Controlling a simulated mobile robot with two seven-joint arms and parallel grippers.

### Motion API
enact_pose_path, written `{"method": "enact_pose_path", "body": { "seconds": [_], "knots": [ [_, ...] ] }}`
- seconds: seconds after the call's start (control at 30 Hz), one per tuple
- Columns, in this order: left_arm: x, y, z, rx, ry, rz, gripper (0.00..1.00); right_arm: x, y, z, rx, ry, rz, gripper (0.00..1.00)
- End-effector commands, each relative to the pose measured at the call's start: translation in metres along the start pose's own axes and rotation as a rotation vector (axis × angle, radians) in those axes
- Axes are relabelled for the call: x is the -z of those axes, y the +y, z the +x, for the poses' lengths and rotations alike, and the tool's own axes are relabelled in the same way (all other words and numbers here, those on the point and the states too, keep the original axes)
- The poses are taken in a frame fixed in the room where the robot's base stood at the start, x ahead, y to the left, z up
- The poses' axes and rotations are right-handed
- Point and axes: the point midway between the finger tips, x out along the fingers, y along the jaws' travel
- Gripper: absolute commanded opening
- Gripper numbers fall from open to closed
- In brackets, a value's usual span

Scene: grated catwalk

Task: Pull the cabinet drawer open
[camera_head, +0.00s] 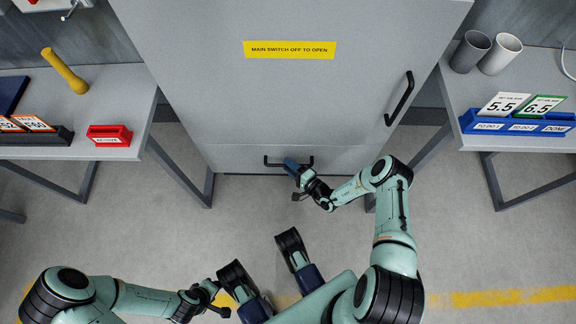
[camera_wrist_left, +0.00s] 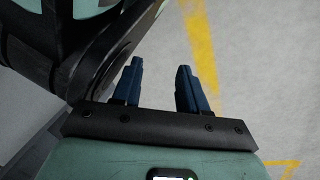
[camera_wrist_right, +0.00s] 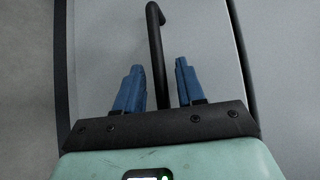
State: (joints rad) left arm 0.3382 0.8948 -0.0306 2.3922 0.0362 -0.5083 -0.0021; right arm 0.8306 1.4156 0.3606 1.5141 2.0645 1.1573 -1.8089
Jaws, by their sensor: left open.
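The grey cabinet (camera_head: 290,100) stands ahead of me. Its low drawer (camera_head: 238,159) looks flush with the cabinet front. The drawer's black bar handle (camera_head: 273,164) is partly hidden by my right gripper (camera_head: 292,166). In the right wrist view the handle (camera_wrist_right: 155,40) runs between the two blue fingers of the right gripper (camera_wrist_right: 159,64). Those fingers stand apart, with gaps visible beside the bar. My left gripper (camera_wrist_left: 161,64) is open and empty over the floor, away from the cabinet.
A black upright door handle (camera_head: 401,98) is above the drawer at right. A left table (camera_head: 110,105) holds a red box and yellow cylinder. A right table (camera_head: 455,95) holds cups and a blue card rack. The floor before the drawer is free.

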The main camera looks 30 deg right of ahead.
Motion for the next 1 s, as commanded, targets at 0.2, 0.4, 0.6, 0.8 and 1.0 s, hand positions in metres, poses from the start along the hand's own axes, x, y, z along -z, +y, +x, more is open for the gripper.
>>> {"method": "enact_pose_path", "body": {
  "seconds": [0.2,0.4,0.6,0.8,1.0],
  "knots": [
    [-0.005,-0.005,0.004,0.009,-0.019,-0.006,0.43,0.000,-0.001,0.008,0.001,0.000,0.000,0.39],
    [-0.005,-0.005,0.003,0.009,-0.019,-0.006,0.43,0.000,-0.001,0.008,0.001,0.000,0.000,0.35],
    [-0.005,-0.004,0.003,0.008,-0.019,-0.006,0.43,0.000,-0.001,0.008,0.001,0.000,0.000,0.00],
    [-0.004,-0.003,0.002,0.006,-0.012,-0.004,0.43,-0.001,-0.001,0.007,0.001,0.000,0.000,0.00],
    [0.008,0.008,-0.010,-0.014,0.030,0.008,0.43,-0.007,0.000,0.001,-0.001,-0.001,0.002,0.00]
  ]
}}
